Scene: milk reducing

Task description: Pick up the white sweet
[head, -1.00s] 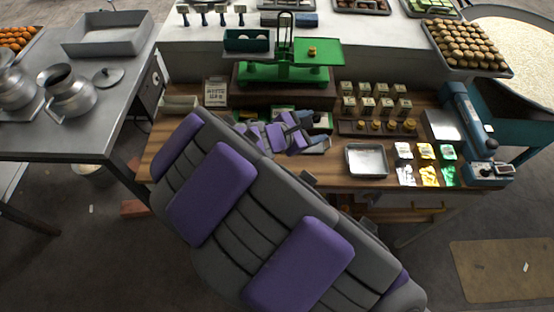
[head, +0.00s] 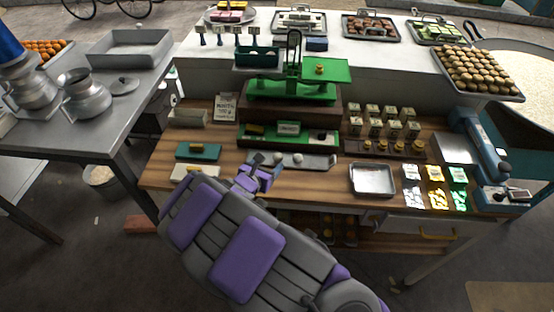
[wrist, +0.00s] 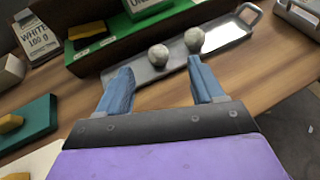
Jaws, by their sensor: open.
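Two round, whitish sweets lie on a narrow metal tray (wrist: 232,35) at the front of the green box. In the wrist view, one sweet (wrist: 158,54) is between the lines of my fingers and a little beyond them; the other sweet (wrist: 194,40) is just past the right fingertip. In the head view they show as small pale balls, the left sweet (head: 278,157) and the right sweet (head: 297,158). My gripper (wrist: 158,72) has its blue fingers apart with nothing between them. It also shows in the head view (head: 262,161), at the tray's left part.
A green box (head: 330,138) stands right behind the tray. A teal block (head: 198,151) and a white block (head: 195,171) lie to the left. A "WHITE 100" card (wrist: 37,40) stands behind. An empty square metal tray (head: 372,180) sits to the right on the wooden table.

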